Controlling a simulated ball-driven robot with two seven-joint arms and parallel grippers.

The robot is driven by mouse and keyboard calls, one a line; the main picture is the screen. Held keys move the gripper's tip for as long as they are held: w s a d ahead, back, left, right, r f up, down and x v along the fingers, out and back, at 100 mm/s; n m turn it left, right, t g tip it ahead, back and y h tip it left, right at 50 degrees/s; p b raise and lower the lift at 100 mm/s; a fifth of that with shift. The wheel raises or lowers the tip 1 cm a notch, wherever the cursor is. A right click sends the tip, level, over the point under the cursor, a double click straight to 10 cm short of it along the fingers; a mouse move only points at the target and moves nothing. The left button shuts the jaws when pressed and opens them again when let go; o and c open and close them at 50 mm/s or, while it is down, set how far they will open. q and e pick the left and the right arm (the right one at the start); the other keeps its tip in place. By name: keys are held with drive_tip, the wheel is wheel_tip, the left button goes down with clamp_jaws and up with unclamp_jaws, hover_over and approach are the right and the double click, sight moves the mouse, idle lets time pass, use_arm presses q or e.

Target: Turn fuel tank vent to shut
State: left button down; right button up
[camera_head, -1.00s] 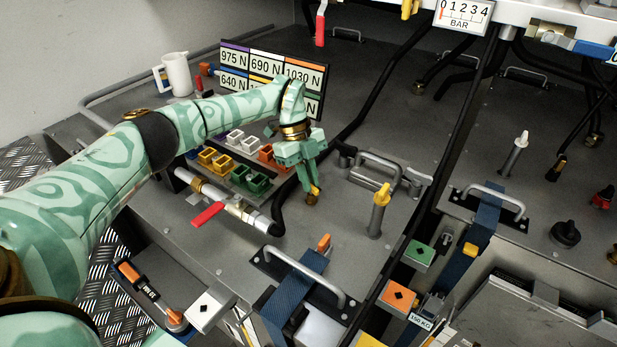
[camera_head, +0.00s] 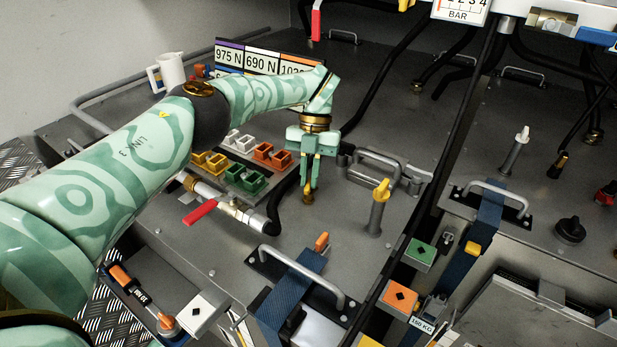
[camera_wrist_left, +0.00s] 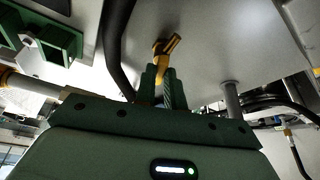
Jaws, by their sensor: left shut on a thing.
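My left gripper (camera_head: 309,180) points down over the grey tank top (camera_head: 330,225), shut on a small yellow and brass fitting (camera_head: 308,197). This fitting looks like the vent, but its label and setting cannot be read. In the left wrist view the fitting's yellow, hooked end (camera_wrist_left: 166,45) shows just beyond the fingers (camera_wrist_left: 160,80). The fingers hide part of it. A grey post with a yellow top (camera_head: 380,192) stands upright to the right, apart from the gripper. My right gripper is not in view.
A black hose (camera_head: 274,205) runs close left of the gripper. A red-handled valve pipe (camera_head: 202,211) and coloured holders (camera_head: 246,178) lie to the left. A metal handle (camera_head: 375,170) is behind right; a blue strap (camera_head: 290,290) crosses in front.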

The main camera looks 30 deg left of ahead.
use_arm(q)
drive_tip(key=shift+d+m+y, duration=0.15)
drive_tip(key=shift+m+y, duration=0.65)
drive_tip(key=shift+m, duration=1.1)
drive_tip(key=c, duration=1.5)
unclamp_jaws()
